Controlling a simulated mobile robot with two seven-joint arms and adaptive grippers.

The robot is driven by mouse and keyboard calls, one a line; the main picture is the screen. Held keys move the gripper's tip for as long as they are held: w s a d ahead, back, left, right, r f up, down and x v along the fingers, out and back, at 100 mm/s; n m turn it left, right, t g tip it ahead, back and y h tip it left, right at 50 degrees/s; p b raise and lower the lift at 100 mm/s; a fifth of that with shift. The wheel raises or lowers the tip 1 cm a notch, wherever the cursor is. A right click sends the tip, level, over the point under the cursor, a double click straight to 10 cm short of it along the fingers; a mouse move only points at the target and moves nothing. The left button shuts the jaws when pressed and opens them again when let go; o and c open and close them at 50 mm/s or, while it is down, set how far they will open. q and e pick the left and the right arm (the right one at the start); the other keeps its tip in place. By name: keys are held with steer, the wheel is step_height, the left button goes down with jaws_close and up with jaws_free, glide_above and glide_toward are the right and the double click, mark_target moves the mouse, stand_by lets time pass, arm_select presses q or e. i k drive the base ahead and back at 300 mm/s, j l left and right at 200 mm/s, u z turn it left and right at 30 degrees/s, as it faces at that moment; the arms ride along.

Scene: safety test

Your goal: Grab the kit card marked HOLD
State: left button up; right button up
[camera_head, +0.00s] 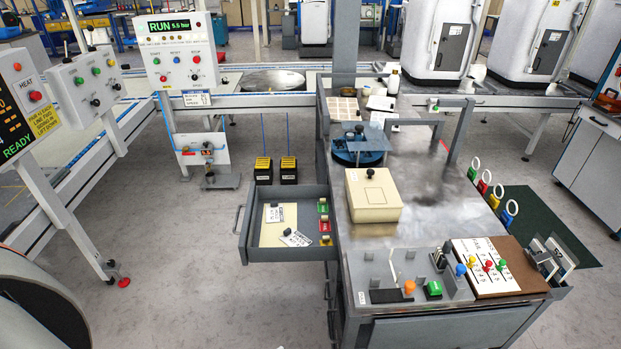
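I cannot read the word HOLD on any card, so I cannot tell which is the HOLD kit card. White cards stand tilted in a holder (552,262) at the bench's front right corner. A brown board (519,284) there carries a white printed sheet and coloured knobs. Neither gripper shows in this view.
A beige box with a black knob (373,197) stands on the metal bench top. A grey fixture plate (385,268) with an orange knob and green block lies in front. Control panels (180,52) stand left. Two black-yellow blocks (275,170) sit behind the drawer. Floor left of the drawer is clear.

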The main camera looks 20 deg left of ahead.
mark_target(274, 212)
steer(key=k+j+z, duration=0.1)
steer(key=j, duration=0.6)
steer(key=k+j+z, duration=0.15)
steer(key=j, duration=0.2)
steer(key=k+j, duration=0.1)
steer(key=j, duration=0.25)
steer(key=i+j+z, duration=0.1)
steer(key=j+z, duration=0.25)
steer(key=j, duration=0.6)
